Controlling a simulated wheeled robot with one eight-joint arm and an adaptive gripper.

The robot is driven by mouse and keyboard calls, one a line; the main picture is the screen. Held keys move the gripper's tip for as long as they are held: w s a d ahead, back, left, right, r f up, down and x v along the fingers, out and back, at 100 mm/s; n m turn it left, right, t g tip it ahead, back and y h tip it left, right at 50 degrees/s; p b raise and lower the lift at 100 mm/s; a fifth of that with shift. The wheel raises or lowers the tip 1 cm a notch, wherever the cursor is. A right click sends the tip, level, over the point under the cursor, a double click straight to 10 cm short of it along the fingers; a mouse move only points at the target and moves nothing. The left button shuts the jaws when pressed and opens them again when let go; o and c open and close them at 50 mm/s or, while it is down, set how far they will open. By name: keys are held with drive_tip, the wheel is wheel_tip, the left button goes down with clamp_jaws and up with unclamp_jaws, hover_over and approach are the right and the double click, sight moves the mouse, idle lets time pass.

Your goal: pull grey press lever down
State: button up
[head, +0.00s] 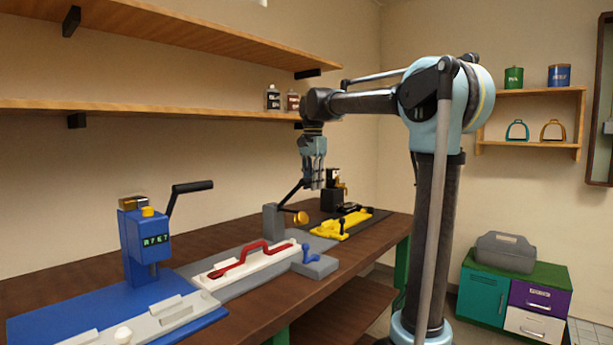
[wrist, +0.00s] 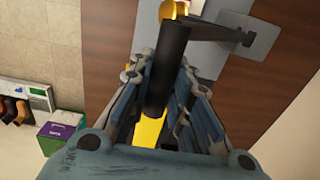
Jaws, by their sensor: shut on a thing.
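The grey press (head: 271,221) stands on the bench behind the white fixture with the red part, with a gold knob (head: 300,218) at its side. Its black lever (head: 291,193) slants up and to the right to my gripper (head: 314,184). In the wrist view the black lever handle (wrist: 168,65) runs between the two fingers of my gripper (wrist: 160,90), which are shut on it. The fingers hide part of the handle. The grey press plate (wrist: 252,38) shows at the top of the wrist view.
A blue press (head: 140,245) with its own black lever stands at the left. The white fixture (head: 240,272) holds a red part. A yellow fixture (head: 340,224) and a small black machine (head: 333,199) are near my gripper. A wooden shelf (head: 150,106) hangs above the bench.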

drive_tip(key=shift+s+d+f, duration=0.25)
drive_tip(key=shift+d+f, duration=0.1)
drive_tip(key=shift+f, duration=0.2)
drive_tip(key=shift+s+d+f, duration=0.25)
drive_tip(key=shift+d+f, duration=0.05)
drive_tip(key=shift+f, duration=0.25)
drive_tip(key=shift+s+d+f, duration=0.25)
drive_tip(key=shift+d+f, duration=0.1)
drive_tip(key=shift+f, duration=0.3)
drive_tip(key=shift+s+d+f, duration=0.2)
drive_tip(key=shift+d+f, duration=0.05)
drive_tip(key=shift+f, duration=0.45)
drive_tip(key=shift+s+d+f, duration=0.2)
drive_tip(key=shift+f, duration=0.55)
drive_tip(key=shift+s+d+f, duration=0.1)
drive_tip(key=shift+d+f, duration=0.05)
drive_tip(key=shift+f, duration=0.55)
drive_tip(key=shift+s+d+f, duration=0.1)
drive_tip(key=shift+f, duration=0.55)
drive_tip(key=o, duration=0.8)
drive_tip(key=shift+o, duration=0.2)
drive_tip(key=shift+w+r, duration=0.1)
drive_tip(key=shift+r, duration=0.05)
